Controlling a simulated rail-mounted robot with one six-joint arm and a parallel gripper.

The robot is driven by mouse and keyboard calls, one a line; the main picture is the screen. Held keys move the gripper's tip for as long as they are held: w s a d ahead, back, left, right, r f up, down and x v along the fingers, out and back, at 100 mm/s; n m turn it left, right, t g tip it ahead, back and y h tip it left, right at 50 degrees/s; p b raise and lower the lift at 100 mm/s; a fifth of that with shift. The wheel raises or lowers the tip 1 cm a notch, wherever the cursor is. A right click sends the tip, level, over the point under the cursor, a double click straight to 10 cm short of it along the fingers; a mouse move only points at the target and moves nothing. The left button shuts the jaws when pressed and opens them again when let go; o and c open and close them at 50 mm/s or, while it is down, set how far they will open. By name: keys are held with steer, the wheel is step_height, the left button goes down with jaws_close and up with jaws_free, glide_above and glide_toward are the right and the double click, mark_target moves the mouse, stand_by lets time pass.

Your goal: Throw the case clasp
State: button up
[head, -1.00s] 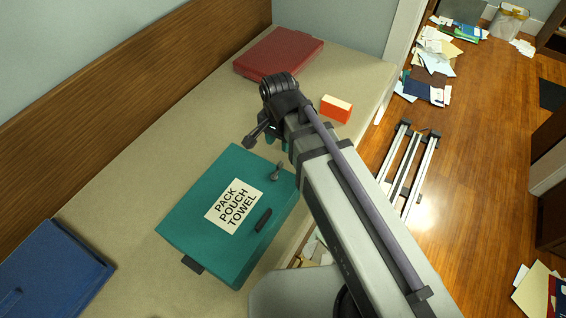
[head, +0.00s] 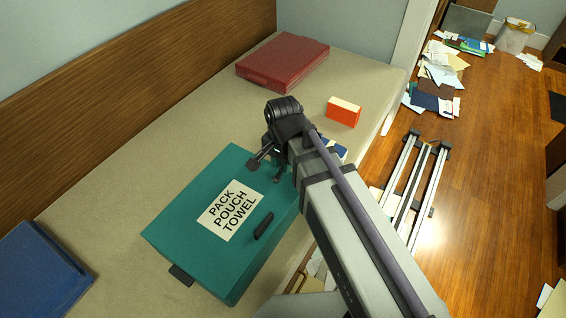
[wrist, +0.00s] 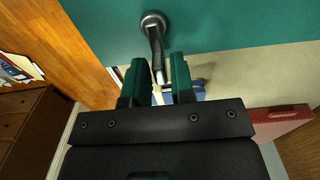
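The teal case (head: 205,215) lies closed on the bench, with a "PACK POUCH TOWEL" label (head: 230,209) and a black handle (head: 263,226). Its clasp is a grey metal lever (wrist: 154,32) with a round pivot, near the case's right edge. In the wrist view the lever hangs from the pivot, and its free end lies between the two green fingers of my gripper (wrist: 161,65). The fingers are apart, with the lever's end in the gap; I cannot tell whether either finger touches it. In the head view my wrist hides most of the fingers.
A red case (head: 283,63) lies at the back, with an orange-and-white box (head: 343,112) nearer. A blue-and-white item (head: 334,148) is partly hidden behind my arm. A blue case (head: 42,272) lies at lower left. Papers (head: 440,72) litter the wooden floor.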

mark_target(267, 175)
jaws_close()
steer(key=shift+n, duration=0.3)
steer(key=n, duration=0.1)
steer(key=a+n, duration=0.1)
steer(key=n, duration=0.1)
steer(key=shift+w, duration=0.2)
steer(key=n, duration=0.2)
steer(key=a+n, duration=0.1)
steer(key=n, duration=0.1)
steer(key=shift+w+a+n, duration=0.1)
steer(key=shift+n, duration=0.2)
steer(key=n, duration=0.1)
steer(key=a+n, duration=0.1)
steer(key=n, duration=0.3)
steer(key=shift+s+a, duration=0.2)
steer(key=shift+s, duration=0.1)
steer(key=shift+s+a+n, duration=0.2)
steer(key=shift+a+n, duration=0.05)
steer(key=shift+n, duration=0.95)
steer(key=shift+s+a+n, duration=0.2)
steer(key=shift+n, duration=1)
